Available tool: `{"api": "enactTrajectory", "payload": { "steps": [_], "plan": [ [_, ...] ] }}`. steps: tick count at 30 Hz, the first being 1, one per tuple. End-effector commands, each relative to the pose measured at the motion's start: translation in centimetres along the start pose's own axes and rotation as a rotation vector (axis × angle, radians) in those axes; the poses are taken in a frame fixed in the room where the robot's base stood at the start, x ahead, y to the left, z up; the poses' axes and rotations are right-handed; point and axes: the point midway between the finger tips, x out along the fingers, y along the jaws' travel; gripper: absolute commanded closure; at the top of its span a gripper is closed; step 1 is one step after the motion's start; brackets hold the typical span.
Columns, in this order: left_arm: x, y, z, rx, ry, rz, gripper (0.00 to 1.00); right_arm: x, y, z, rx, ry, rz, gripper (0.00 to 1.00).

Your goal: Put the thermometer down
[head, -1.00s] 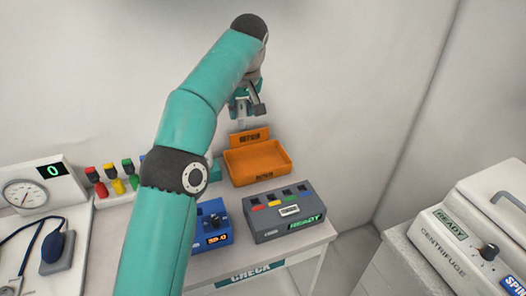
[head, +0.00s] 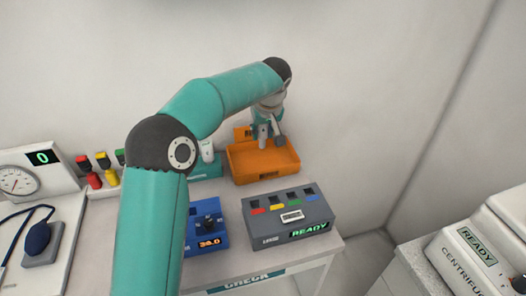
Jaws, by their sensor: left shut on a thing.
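My left gripper (head: 271,140) is low over the orange tray (head: 250,168), towards its back. It is shut on a small, pale, slim thing (head: 262,133), which I take to be the thermometer. Its shape is mostly hidden by the fingers, and I cannot tell whether it touches the tray floor. My right gripper is out of view.
A white handheld thing (head: 206,150) stands in a teal holder (head: 208,170) left of the tray. In front are a blue device (head: 203,236) with a lit display and a grey box (head: 288,217) reading READY. A centrifuge (head: 470,250) stands at right.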

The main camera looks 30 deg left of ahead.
Motion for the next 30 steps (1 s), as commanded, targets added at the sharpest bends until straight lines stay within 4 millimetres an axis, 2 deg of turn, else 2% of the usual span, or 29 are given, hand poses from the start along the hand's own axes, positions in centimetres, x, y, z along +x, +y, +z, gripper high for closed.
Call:
{"api": "enactTrajectory", "payload": {
  "steps": [3,8,15,27,28,30],
  "plan": [
    [1.3,-0.1,0.5,-0.001,0.0,-0.003,1.0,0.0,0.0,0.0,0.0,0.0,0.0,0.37],
    [2.3,-0.1,1.0,0.0,-0.001,-0.003,1.0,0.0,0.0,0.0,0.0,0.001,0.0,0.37],
    [5.2,-0.1,2.2,0.001,-0.002,-0.003,1.0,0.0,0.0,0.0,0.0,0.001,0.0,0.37],
    [6.0,-0.1,2.4,-0.001,-0.001,-0.002,1.0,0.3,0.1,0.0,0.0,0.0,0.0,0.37],
    [6.0,-0.1,2.4,-0.001,-0.001,-0.002,0.65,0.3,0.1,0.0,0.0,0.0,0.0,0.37],
    [5.9,-0.1,2.4,-0.001,-0.001,-0.002,0.53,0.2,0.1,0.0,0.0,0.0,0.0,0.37]
  ]
}}
